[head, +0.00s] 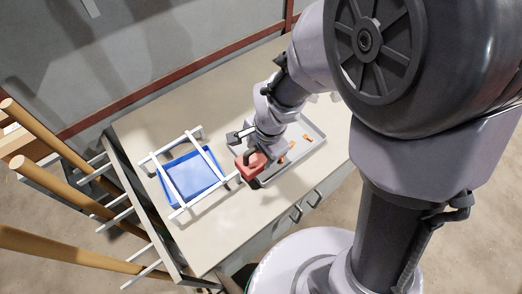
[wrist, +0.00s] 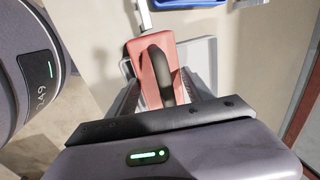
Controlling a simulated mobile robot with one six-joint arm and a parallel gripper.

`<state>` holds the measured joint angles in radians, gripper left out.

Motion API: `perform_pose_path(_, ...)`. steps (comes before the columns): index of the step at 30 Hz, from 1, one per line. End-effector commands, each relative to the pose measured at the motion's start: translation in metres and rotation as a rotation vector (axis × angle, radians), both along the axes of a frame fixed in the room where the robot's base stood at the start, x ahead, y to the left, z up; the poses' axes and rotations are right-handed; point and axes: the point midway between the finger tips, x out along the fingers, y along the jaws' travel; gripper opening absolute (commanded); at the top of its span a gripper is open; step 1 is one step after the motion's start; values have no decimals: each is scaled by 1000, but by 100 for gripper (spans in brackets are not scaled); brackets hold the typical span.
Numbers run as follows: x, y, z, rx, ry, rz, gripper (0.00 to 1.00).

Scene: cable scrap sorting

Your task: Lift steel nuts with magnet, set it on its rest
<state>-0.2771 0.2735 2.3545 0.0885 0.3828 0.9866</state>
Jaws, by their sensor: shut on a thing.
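The magnet is a red block with a black handle (head: 252,166). My gripper (head: 252,148) is shut on the handle, over the left end of the grey tray (head: 321,132). In the wrist view, the red magnet (wrist: 142,74) lies beyond my gripper (wrist: 168,92), with the curved black handle between the fingers. Steel nuts cannot be made out; the magnet's underside is hidden. A white bar frame (head: 164,178), which looks like the rest, stands over a blue tray (head: 196,176) to the left.
Small orange pieces (head: 307,137) lie in the grey tray. All this is on a beige table (head: 226,240) with clear room at its front. Wooden poles (head: 62,178) and thin white bars stand off its left side. A wall is behind.

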Motion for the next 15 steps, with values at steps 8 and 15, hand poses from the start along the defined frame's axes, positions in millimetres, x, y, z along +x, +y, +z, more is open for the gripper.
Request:
perform_pose_path(8,-3,0,-3,-2,8,1,0)
perform_pose_path(15,-3,0,5,-1,7,1,0)
